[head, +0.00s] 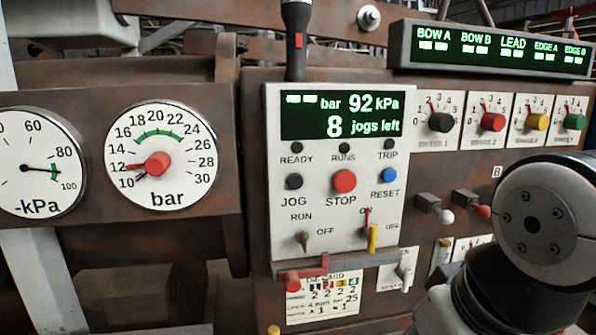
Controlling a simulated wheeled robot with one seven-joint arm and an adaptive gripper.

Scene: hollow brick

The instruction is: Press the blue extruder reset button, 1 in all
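The blue reset button (389,175) is a small round button on the white control panel (275,220), with the label RESET below it. It sits to the right of the larger red STOP button (344,181) and the black JOG button (294,181). Nothing covers the blue button or touches it. Grey and black links of my arm stand at the lower right, to the right of the panel. My gripper is not visible in this view.
A display (341,114) reads 92 kPa and 8 jogs left. Below the buttons are a RUN switch (304,241) and a yellow-handled switch (373,238). Toggle levers (428,203) stick out right of the panel. Knobs (440,122) line the upper right. Two gauges (160,158) are left.

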